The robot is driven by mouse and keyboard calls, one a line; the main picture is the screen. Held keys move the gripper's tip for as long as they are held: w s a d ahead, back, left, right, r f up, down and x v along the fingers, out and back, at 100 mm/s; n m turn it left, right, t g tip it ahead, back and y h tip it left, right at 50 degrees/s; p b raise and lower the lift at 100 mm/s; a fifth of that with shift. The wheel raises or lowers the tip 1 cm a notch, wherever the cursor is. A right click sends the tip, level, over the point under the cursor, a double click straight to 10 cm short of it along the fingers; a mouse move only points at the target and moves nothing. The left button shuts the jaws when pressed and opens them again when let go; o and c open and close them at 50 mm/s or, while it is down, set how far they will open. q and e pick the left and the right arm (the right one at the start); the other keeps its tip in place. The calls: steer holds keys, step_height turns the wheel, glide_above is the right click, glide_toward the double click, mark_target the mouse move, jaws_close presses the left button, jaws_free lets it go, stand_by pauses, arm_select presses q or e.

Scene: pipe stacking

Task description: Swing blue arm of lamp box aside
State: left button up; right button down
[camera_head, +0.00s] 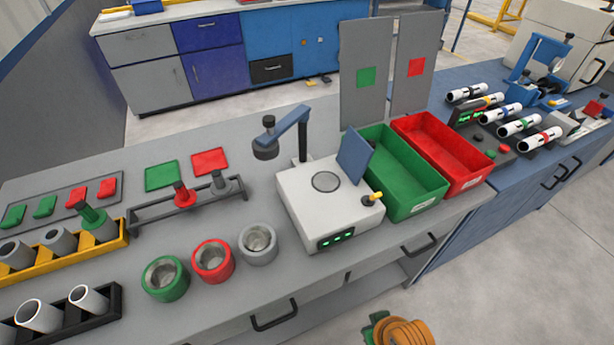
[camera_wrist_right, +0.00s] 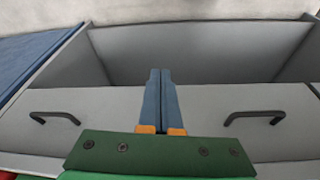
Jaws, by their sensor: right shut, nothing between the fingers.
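The white lamp box (camera_head: 300,211) stands on the grey bench in the head view, with a dark round disc (camera_head: 326,181) on its top and green lights on its front. Its blue arm (camera_head: 287,127) sits on a black post (camera_head: 302,145) at the back and points left toward the viewer. The dark lamp head (camera_head: 266,151) hangs from the arm's end, left of the box and clear of the disc. My right gripper (camera_wrist_right: 161,72) is shut and empty in the right wrist view, facing the grey bench front, away from the lamp box. My left gripper is not in view.
A blue plate (camera_head: 355,155) leans on the box's right side near a yellow knob (camera_head: 376,196). Green (camera_head: 425,205) and red (camera_head: 468,182) bins stand to the right. Green, red and grey rings (camera_head: 258,245) stand left. The bench behind the lamp head is clear.

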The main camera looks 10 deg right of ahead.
steer(key=w+a+r+m+t+y+p, duration=0.1)
steer(key=w+a+r+t, duration=0.1)
steer(key=r, duration=0.4)
steer(key=w+a+r+m+t+y, duration=0.1)
steer(key=w+a+r+m+t, duration=0.1)
steer(key=w+r, duration=0.3)
steer(key=w+a+r+m+t+y+p, duration=0.1)
steer(key=w+a+r+m+t+y, duration=0.1)
steer(key=w+r, duration=0.2)
steer(key=shift+a+r+p, duration=0.15)
steer(key=shift+r, duration=0.6)
steer(key=shift+a+r+p, duration=0.15)
steer(key=shift+r, duration=0.6)
steer(key=w+a+r+m+t+y, duration=0.35)
steer(key=w+r+m, duration=0.2)
steer(key=r, duration=0.35)
steer(key=m+t, duration=0.3)
steer(key=m, duration=0.1)
glide_toward(272, 124)
arm_select(q)
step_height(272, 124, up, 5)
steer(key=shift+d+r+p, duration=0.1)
steer(key=shift+p, duration=0.25)
arm_select(e)
steer(key=shift+n+y, duration=0.25)
steer(key=shift+y, duration=0.2)
steer(key=x, duration=0.7)
steer(key=shift+w+f, duration=0.15)
steer(key=shift+w, duration=0.05)
